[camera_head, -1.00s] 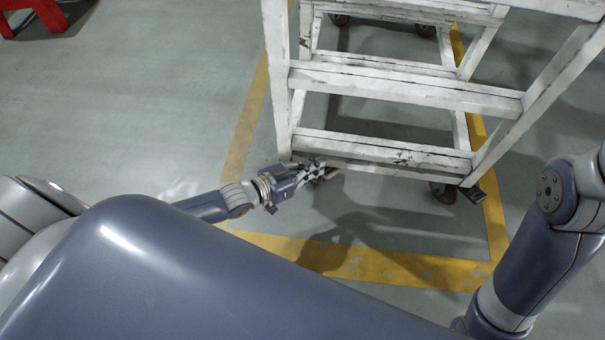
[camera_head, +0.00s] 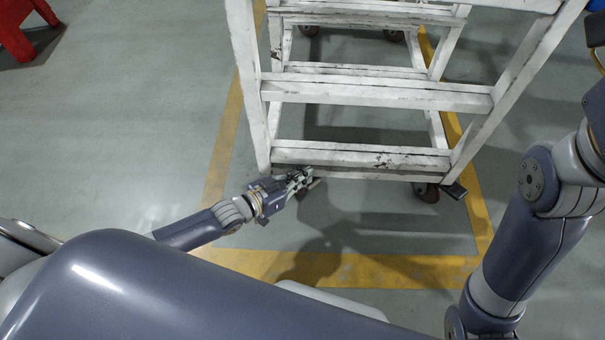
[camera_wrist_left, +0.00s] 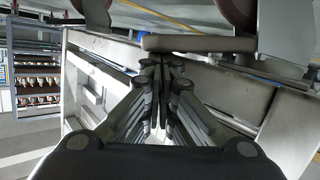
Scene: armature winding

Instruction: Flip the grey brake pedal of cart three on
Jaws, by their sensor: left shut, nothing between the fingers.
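The white, scuffed cart (camera_head: 375,94) stands in front of me. My left gripper (camera_head: 306,177) is shut and empty, low at the cart's front left corner, just below the bottom rail. In the left wrist view, its closed fingertips (camera_wrist_left: 162,62) are just under a flat grey bar (camera_wrist_left: 200,43), which looks like the brake pedal seen edge-on. I cannot tell whether they touch. A brown caster wheel (camera_wrist_left: 236,10) is just above the bar. In the head view the gripper mostly hides this caster and pedal. My right gripper is out of view.
The front right caster (camera_head: 427,192) has a dark pedal (camera_head: 455,191) sticking out. Yellow floor lines (camera_head: 370,270) surround the cart. A red stand (camera_head: 14,35) is at the far left. In the left wrist view, shelves (camera_wrist_left: 38,75) stand at left. The floor left of the cart is clear.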

